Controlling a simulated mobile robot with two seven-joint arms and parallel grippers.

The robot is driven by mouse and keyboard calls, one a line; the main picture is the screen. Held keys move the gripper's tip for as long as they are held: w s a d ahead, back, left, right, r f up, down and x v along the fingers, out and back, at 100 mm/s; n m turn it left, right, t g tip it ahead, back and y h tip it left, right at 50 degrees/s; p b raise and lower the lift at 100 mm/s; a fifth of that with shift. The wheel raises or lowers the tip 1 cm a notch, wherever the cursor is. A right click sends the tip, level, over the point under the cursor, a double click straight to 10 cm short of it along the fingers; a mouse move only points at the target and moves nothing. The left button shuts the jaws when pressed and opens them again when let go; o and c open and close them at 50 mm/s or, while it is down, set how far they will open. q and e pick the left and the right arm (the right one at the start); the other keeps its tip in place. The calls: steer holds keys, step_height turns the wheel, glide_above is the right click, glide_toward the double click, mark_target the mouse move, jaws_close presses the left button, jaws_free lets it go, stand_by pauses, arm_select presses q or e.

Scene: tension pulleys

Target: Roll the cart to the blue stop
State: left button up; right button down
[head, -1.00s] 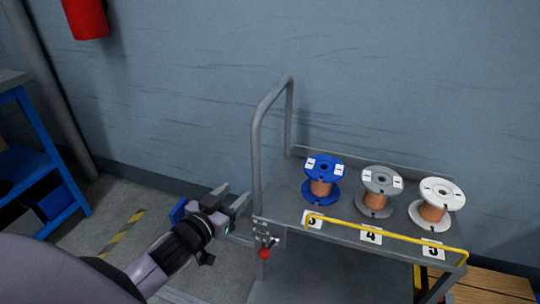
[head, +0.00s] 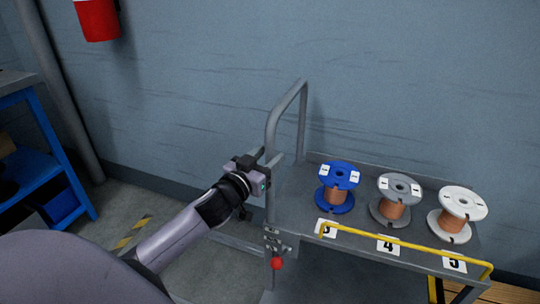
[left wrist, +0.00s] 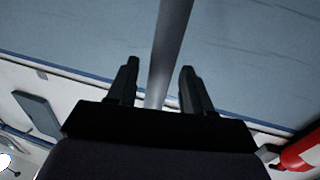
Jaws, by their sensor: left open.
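The grey cart (head: 294,200) stands against the wall on the right in the head view. Its tubular push handle (head: 286,100) rises at its left end. My left gripper (head: 269,158) is open at the handle's near upright. In the left wrist view the grey post (left wrist: 168,50) runs between the two open fingers (left wrist: 160,68), with a gap on both sides. A red knob (head: 277,263) hangs from a small plate below the handle. The blue stop cannot be made out now in the head view. My right gripper is not in view.
Blue, grey and white spools (head: 337,187) (head: 396,200) (head: 458,214) stand on the cart behind a yellow rail (head: 400,242) with number cards. A blue workbench (head: 40,160) is at left. Open floor with a striped line (head: 133,232) lies between. A red object (head: 97,18) hangs on the wall.

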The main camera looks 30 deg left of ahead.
arm_select(q)
steer(key=shift+w, duration=0.75)
jaws_close()
steer(key=shift+a, duration=0.15)
